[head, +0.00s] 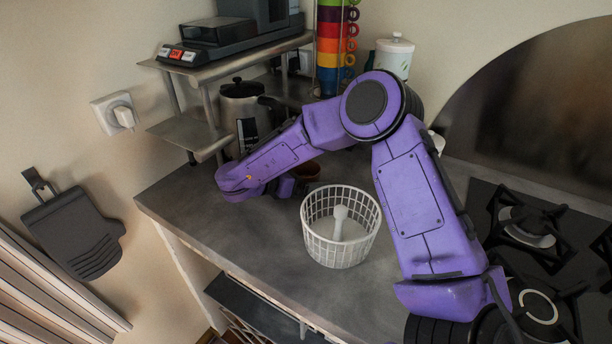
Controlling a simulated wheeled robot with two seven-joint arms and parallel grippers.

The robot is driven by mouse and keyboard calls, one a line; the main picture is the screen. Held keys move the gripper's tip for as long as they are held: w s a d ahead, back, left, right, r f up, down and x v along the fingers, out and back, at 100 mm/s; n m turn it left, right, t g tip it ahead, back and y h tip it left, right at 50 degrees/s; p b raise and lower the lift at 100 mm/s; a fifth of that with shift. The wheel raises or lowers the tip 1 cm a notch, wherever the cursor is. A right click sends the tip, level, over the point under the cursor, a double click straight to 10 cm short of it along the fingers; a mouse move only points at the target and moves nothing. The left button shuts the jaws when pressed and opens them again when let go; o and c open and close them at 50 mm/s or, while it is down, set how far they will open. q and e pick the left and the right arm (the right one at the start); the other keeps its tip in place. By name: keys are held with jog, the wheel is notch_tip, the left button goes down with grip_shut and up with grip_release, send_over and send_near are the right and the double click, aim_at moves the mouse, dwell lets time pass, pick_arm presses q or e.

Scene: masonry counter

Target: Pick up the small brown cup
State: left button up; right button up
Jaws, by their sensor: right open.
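A small brown cup (306,171) stands on the grey counter, behind the white basket, and is partly hidden by my right arm. My right arm reaches in from the lower right, bends at a raised elbow, and its wrist comes down at the left of the cup. My right gripper (284,187) is open, low over the counter and just left of the cup. Its fingers are mostly hidden, so I cannot tell whether they touch the cup. My left gripper is not in view.
A white basket (341,253) with a white utensil (340,222) inside stands in front of the cup. A steel kettle (246,115) and a metal shelf (191,133) are behind. A gas stove (480,200) is at right. The counter's front left is clear.

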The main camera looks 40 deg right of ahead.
jog(key=shift+d+f, duration=0.1)
jog(key=shift+d, duration=0.1)
jog(key=shift+a, duration=0.1)
jog(key=shift+c, duration=0.9)
jog(key=c, duration=0.9)
